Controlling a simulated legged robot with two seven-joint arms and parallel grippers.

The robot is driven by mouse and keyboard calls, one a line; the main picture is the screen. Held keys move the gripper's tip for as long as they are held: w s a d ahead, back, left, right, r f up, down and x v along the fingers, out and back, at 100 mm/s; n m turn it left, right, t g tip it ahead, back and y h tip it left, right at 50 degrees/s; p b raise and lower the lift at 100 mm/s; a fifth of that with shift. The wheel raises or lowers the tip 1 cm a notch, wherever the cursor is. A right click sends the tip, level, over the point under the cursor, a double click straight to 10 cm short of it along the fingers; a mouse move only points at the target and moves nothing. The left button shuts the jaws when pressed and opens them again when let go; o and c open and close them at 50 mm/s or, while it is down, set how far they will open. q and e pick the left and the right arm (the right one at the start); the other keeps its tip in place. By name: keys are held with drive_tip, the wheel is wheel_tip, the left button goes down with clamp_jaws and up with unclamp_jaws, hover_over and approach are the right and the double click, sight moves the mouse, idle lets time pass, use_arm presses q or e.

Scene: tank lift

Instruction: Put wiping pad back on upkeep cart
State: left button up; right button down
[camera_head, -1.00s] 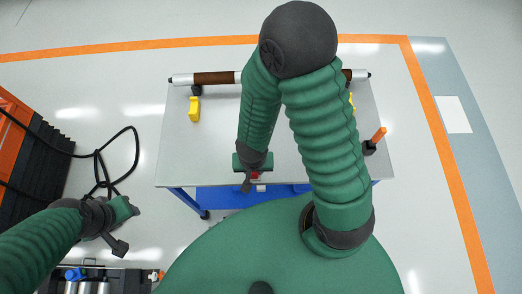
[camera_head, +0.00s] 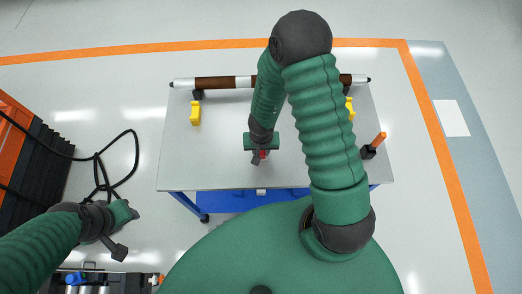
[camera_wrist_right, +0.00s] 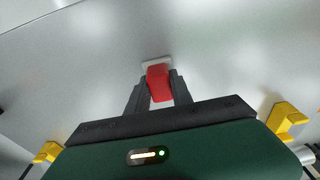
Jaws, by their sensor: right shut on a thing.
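The wiping pad, a red block with a pale plate at its far end, is between the fingers of my right gripper in the right wrist view (camera_wrist_right: 158,82). In the head view only a small red part of the pad (camera_head: 263,153) shows. My right gripper (camera_head: 260,157) is shut on it, over the front middle of a wheeled cart with a grey top (camera_head: 220,165) and blue frame. Whether the pad touches the top cannot be told. My left gripper (camera_head: 128,230) is off the cart at the lower left, apart from the pad; its finger opening is unclear.
A brown and silver roller (camera_head: 215,83) lies along the cart's far edge. Yellow pieces (camera_head: 195,113) (camera_head: 349,108) stand near both ends. An orange-handled item (camera_head: 378,139) is at the right edge. A black cable (camera_head: 135,160) lies on the left floor. The cart top's left part is clear.

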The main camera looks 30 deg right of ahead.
drive_tip(key=shift+f, duration=0.2)
drive_tip(key=c, duration=1.1)
unclamp_jaws()
